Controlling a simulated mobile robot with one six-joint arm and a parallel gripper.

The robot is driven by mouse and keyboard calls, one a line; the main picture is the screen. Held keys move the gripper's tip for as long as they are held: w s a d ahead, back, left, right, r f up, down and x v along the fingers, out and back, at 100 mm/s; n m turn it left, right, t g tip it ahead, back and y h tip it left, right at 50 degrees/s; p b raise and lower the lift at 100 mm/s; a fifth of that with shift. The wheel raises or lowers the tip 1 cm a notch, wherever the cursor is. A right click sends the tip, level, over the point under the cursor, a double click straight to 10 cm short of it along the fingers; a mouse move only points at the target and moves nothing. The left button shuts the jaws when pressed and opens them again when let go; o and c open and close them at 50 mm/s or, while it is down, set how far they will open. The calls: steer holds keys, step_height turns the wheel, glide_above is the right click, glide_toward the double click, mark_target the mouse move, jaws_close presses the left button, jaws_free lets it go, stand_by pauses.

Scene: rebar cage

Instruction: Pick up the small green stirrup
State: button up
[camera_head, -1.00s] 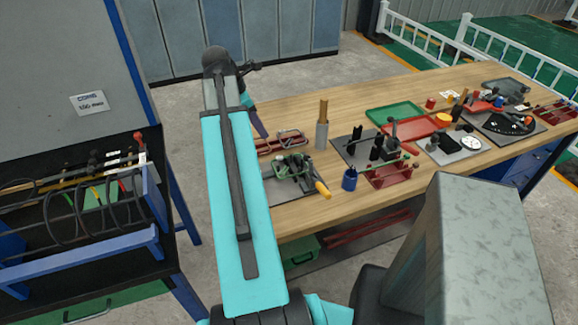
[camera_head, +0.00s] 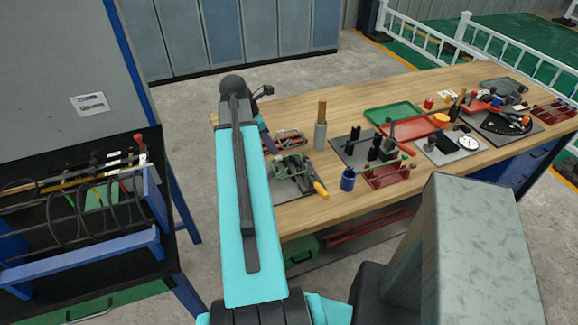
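A small green loop-like piece (camera_head: 293,164) shows on the grey plate at the near left of the workbench, among grey metal parts. It may be the small green stirrup; it is too small to be sure. My arm rises across the picture and bends at the top. Its slim dark far part hangs down behind the upper arm, and its lower end, where my gripper (camera_head: 271,146) seems to be, is beside the red rack and left of the green piece. The fingers are too small and partly hidden to read.
A red rack with metal loops (camera_head: 290,138) lies just behind the plate. A grey cylinder with wooden rods (camera_head: 320,134) stands to the right. A blue cup (camera_head: 348,180) and another red rack (camera_head: 386,176) are near the front. Bare wood (camera_head: 300,215) is at the near edge.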

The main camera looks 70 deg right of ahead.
mark_target(280, 157)
steer(key=shift+s+d+f, duration=0.1)
steer(key=shift+s+f, duration=0.05)
steer(key=shift+f, duration=0.15)
steer(key=shift+p+x, duration=1.05)
steer(key=shift+x, duration=1.4)
steer(key=shift+s, duration=0.1)
jaws_close()
